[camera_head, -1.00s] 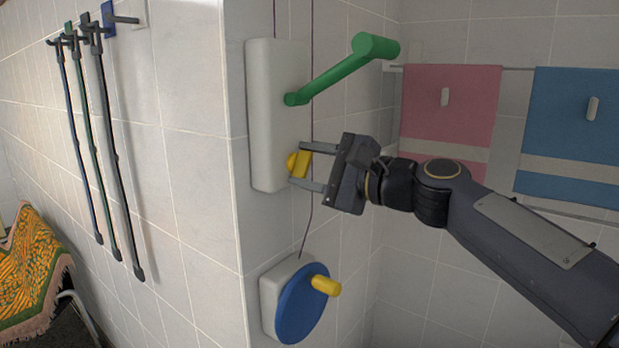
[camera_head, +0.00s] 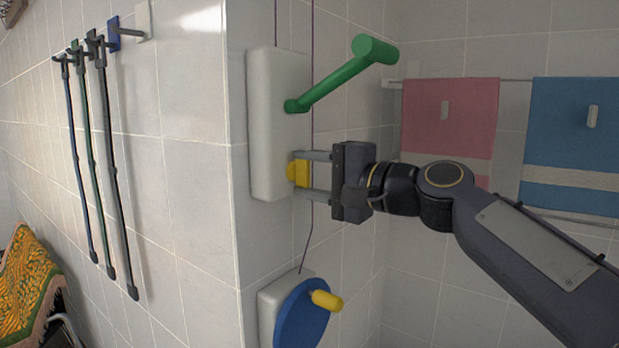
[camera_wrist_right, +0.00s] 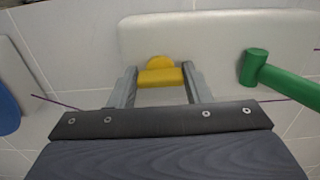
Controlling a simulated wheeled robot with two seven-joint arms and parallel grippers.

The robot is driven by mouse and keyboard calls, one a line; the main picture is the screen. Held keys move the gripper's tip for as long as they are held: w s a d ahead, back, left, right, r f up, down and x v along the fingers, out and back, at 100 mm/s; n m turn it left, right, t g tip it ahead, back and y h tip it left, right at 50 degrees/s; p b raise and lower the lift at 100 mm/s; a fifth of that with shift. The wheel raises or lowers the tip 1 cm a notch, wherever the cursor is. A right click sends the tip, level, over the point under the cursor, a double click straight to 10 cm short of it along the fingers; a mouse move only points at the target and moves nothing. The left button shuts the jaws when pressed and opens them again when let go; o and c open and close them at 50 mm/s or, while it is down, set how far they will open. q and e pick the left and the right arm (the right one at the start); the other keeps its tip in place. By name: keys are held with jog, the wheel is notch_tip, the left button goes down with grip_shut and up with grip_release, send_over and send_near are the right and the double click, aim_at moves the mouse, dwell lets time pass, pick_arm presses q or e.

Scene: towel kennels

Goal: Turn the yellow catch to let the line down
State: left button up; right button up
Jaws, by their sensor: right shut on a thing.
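The yellow catch (camera_head: 299,173) sits on the lower part of a white wall box (camera_head: 274,130). My right gripper (camera_head: 298,175) reaches in from the right, with one finger above and one below the catch, shut on it. In the right wrist view the catch (camera_wrist_right: 160,76) lies between the two fingertips (camera_wrist_right: 160,82). A thin purple line (camera_head: 311,90) runs down the wall past the box. My left gripper is not in view.
A green crank handle (camera_head: 345,75) juts out above the catch. Below is a blue wheel (camera_head: 300,318) with a yellow knob (camera_head: 326,300). Pink (camera_head: 450,115) and blue (camera_head: 572,130) towels hang behind my arm. Leads (camera_head: 112,170) hang at left.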

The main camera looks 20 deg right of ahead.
jog(key=shift+f, duration=0.1)
jog(key=o, duration=1)
jog(key=shift+s+d, duration=0.1)
jog(key=b+v, duration=0.1)
jog(key=v, duration=0.6)
jog(key=shift+s+d, duration=0.15)
jog(key=shift+s, duration=0.1)
jog(key=s+f+n+g+h+p, duration=0.2)
jog(key=s+f+n+g+p, duration=0.1)
jog(key=s+f, duration=0.4)
jog(key=s+f+n+g+h+p, duration=0.2)
jog(key=s+f+p, duration=0.2)
jog(key=f, duration=0.9)
jog(key=s+f+n+g+h+p, duration=0.3)
jog(key=s+f, duration=0.7)
jog(key=shift+s+d+f+n+g+p, duration=0.15)
jog(key=shift+s+d+n+g+p, duration=0.15)
jog(key=shift+s+d, duration=0.05)
